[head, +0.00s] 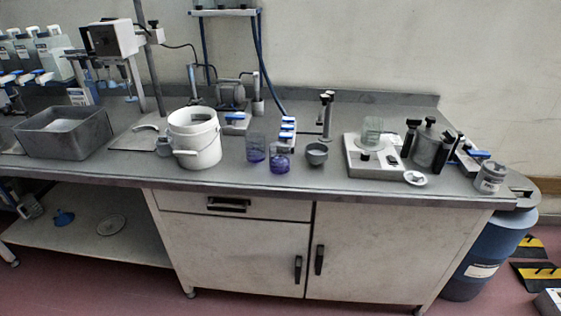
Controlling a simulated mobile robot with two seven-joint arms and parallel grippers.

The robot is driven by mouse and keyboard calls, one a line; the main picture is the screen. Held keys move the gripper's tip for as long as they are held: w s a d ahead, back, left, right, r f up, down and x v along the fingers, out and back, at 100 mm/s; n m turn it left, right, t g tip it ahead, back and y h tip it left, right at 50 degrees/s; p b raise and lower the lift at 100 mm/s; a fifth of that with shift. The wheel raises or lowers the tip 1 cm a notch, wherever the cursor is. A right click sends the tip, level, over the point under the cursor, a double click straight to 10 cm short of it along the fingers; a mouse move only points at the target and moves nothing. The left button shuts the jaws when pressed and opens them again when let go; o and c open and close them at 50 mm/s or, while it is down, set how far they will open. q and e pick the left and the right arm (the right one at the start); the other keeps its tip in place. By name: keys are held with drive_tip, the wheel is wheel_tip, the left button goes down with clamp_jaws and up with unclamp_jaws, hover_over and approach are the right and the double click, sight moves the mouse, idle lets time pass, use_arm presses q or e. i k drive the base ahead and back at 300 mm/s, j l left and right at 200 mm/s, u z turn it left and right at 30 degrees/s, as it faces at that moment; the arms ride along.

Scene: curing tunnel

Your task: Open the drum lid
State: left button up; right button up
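A blue drum (487,257) with a white label stands on the floor at the right end of the bench. The bench corner hides the left part of the lid and drum. Neither of my grippers shows in the head view.
The grey bench (335,185) fills the middle, with a drawer and cupboard doors below. A grey-white jar (490,177) stands near its right end, close to the lid. A white bucket (195,139) and a grey tray (64,133) stand left. Yellow-black floor pieces (540,273) lie right of the drum.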

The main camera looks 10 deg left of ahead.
sight(528, 195)
drive_tip(key=z, duration=1.3)
drive_tip(key=u, duration=0.35)
drive_tip(key=i+l+u, duration=0.55)
drive_tip(key=u, duration=0.2)
drive_tip(key=i+l, duration=0.15)
drive_tip(key=l, duration=0.2)
drive_tip(key=i+l+u, duration=0.2)
drive_tip(key=i+l, duration=0.15)
drive_tip(key=l, duration=0.3)
drive_tip(key=i+l, duration=0.15)
drive_tip(key=l, duration=0.2)
drive_tip(key=i+l+u, duration=0.1)
drive_tip(key=l, duration=0.3)
